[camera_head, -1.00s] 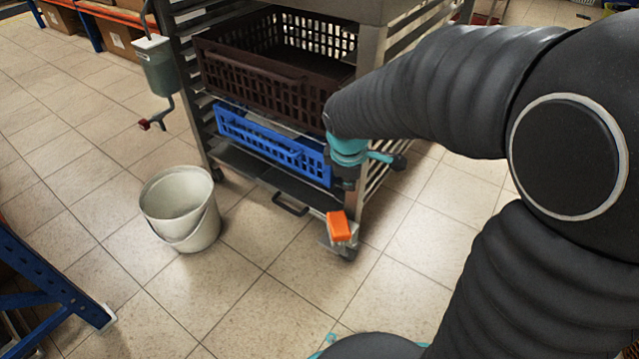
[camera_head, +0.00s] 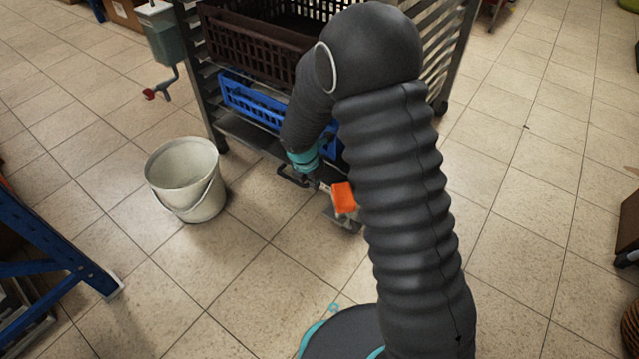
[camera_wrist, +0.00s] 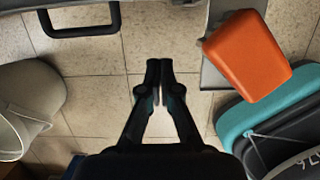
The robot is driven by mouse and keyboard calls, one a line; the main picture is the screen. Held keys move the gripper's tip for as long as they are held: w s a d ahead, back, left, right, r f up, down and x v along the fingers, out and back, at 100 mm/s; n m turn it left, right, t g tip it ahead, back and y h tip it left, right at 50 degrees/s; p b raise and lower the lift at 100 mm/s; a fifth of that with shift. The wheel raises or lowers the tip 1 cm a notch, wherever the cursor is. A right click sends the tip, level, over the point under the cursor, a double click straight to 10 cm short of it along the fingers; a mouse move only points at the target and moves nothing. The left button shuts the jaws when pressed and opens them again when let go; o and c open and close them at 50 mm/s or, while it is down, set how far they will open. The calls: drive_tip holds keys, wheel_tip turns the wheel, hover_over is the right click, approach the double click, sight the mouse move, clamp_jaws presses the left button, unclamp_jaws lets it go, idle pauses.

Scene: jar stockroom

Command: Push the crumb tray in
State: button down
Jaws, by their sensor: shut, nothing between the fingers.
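The crumb tray (camera_head: 236,126) is the dark flat tray low in the metal rack, under the blue crate. Its front part shows out past the crate; its right part is hidden behind my arm. Its black loop handle (camera_head: 288,180) is at the front; in the wrist view the handle (camera_wrist: 82,32) is at the upper left. My gripper (camera_wrist: 160,68) is shut and empty, pointing down over floor tiles, apart from the handle and to its right in that view. In the head view my gripper (camera_head: 314,182) shows small and partly hidden beside the handle.
A pale bucket (camera_head: 186,185) stands on the floor to the left. A blue crate (camera_head: 250,105) and brown crate (camera_head: 250,45) sit above the tray.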

sight(331, 182)
drive_tip(key=w+d+f+b, duration=0.2)
drive_tip(key=w+d+f, duration=0.2)
drive_tip(key=f, duration=0.4)
drive_tip(key=shift+w+f, duration=0.15)
drive_tip(key=shift+w, duration=0.2)
drive_tip(key=shift+w+d+r+p, duration=0.2)
drive_tip(key=shift+w+d+p, duration=0.4)
drive_tip(key=shift+w+p, duration=0.3)
drive_tip(key=shift+w+d+f, duration=0.1)
drive_tip(key=shift+w+f, duration=0.05)
